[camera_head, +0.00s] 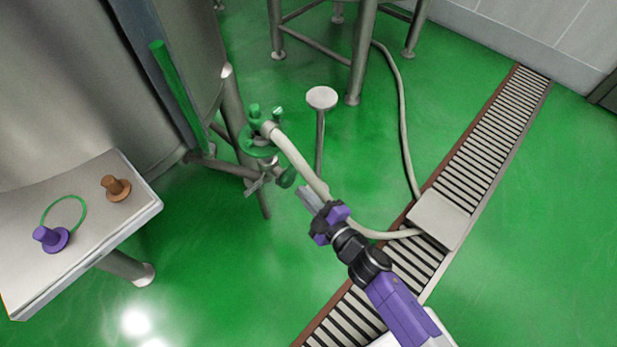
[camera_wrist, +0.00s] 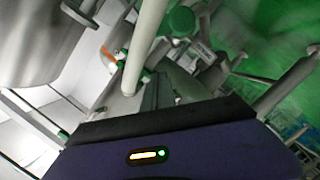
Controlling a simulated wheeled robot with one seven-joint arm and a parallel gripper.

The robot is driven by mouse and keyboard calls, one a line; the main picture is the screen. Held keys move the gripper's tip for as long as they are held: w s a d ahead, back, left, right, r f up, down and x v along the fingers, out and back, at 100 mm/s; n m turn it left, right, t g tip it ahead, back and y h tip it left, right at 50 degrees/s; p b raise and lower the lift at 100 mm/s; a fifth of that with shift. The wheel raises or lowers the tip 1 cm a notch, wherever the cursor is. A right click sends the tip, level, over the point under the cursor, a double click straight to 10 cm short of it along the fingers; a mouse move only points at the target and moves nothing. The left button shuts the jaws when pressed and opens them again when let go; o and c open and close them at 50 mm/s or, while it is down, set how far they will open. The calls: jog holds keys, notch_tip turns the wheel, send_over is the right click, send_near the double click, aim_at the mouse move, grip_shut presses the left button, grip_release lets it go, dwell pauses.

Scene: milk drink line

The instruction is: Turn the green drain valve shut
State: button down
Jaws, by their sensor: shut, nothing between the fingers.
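The green valve fittings sit on the outlet pipe low on the steel tank. I cannot tell which part turns the drain valve. A rounded green part (camera_wrist: 181,20) shows at the top of the wrist view. My gripper (camera_head: 304,194) is shut and empty, just right of and below the green handle in the head view. Its grey fingers (camera_wrist: 165,90) show in the wrist view, apart from the green part there.
A pale hose (camera_head: 294,158) runs from the valve, passing close by my gripper, to a drain cover (camera_head: 439,219). A post with a round top (camera_head: 321,98) stands behind. A side shelf (camera_head: 100,211) holds purple and brown fittings.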

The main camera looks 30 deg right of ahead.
aim_at(294, 170)
jog(key=w+f, duration=0.1)
jog(key=w, duration=0.2)
jog(key=w+f+b, duration=0.1)
jog(key=w, duration=0.2)
jog(key=w+d+f+b, duration=0.1)
jog(key=w, duration=0.3)
jog(key=shift+f, duration=0.2)
jog(key=shift+w+d+f, duration=0.15)
jog(key=shift+d+f, duration=0.1)
jog(key=shift+d, duration=0.1)
jog(key=shift+d+r+p, duration=0.1)
jog(key=shift+r+p, duration=0.05)
jog(key=shift+p, duration=0.15)
